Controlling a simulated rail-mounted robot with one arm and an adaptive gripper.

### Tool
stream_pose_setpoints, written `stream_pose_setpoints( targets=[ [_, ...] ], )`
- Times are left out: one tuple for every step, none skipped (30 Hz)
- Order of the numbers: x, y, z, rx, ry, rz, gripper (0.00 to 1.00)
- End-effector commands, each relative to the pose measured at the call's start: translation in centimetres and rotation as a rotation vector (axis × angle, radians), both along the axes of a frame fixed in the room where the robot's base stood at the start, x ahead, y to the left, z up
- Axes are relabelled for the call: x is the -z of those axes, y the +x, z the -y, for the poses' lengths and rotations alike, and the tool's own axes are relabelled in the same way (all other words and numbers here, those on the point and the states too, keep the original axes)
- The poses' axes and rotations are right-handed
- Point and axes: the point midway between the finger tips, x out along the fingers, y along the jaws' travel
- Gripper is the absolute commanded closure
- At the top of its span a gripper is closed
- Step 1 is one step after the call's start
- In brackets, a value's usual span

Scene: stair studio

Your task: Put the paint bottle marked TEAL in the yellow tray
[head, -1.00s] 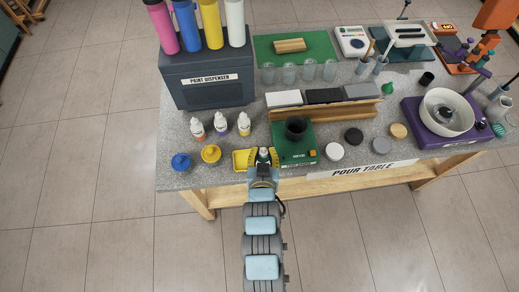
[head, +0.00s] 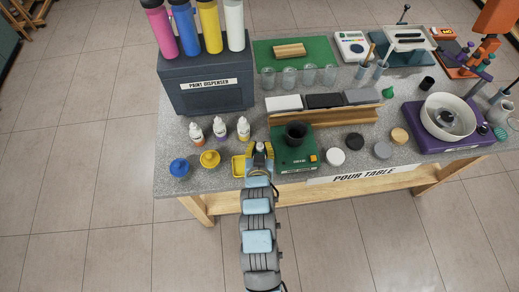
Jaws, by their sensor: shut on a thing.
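My gripper (head: 259,153) is at the front edge of the table, shut on a small paint bottle. Only the bottle's pale top (head: 259,146) shows between the fingers; its body and label are hidden, so I cannot read whether it says TEAL. The yellow tray (head: 238,168) lies just left of and below my gripper in the picture, partly covered by my arm. I cannot tell how high the bottle is held. Three other white-capped paint bottles, left (head: 196,132), middle (head: 219,128) and right (head: 243,128), stand upright behind and left of the tray; their labels are too small to read.
A green scale (head: 292,160) with a dark cup (head: 295,133) stands close to the right of my gripper. A blue pot (head: 180,168) and a yellow pot (head: 210,159) sit left of the tray. A paint dispenser (head: 207,88) and a wooden rack (head: 335,116) stand behind.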

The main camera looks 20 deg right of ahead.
Motion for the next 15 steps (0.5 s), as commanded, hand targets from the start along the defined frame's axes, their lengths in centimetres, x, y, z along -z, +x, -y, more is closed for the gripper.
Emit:
stream_pose_setpoints(
  targets=[
    [0.1,0.1,0.0,0.000,0.000,0.000,1.00],
    [0.3,0.3,0.1,0.000,0.000,0.000,1.00],
    [0.5,0.4,0.1,0.000,0.000,-0.001,1.00],
    [0.7,0.6,0.2,0.000,0.000,-0.001,1.00],
    [1.1,0.5,0.2,0.000,0.001,-0.003,1.00],
    [1.7,0.5,0.2,0.000,0.002,-0.004,1.00],
    [2.0,0.5,0.1,0.000,0.002,-0.004,1.00],
    [2.4,0.5,0.1,0.000,0.001,-0.003,1.00],
    [2.9,0.5,0.1,-0.001,0.002,-0.003,1.00],
    [3.2,0.5,0.1,-0.001,0.002,-0.003,1.00],
    [3.4,0.5,0.1,-0.001,0.003,-0.003,1.00],
    [3.6,0.5,0.1,-0.001,0.002,-0.002,1.00],
    [3.7,0.5,0.1,-0.001,0.002,-0.001,1.00],
    [3.7,0.5,0.1,-0.001,0.002,0.000,1.00],
    [3.7,0.5,0.1,-0.001,0.001,0.001,1.00]
  ],
)
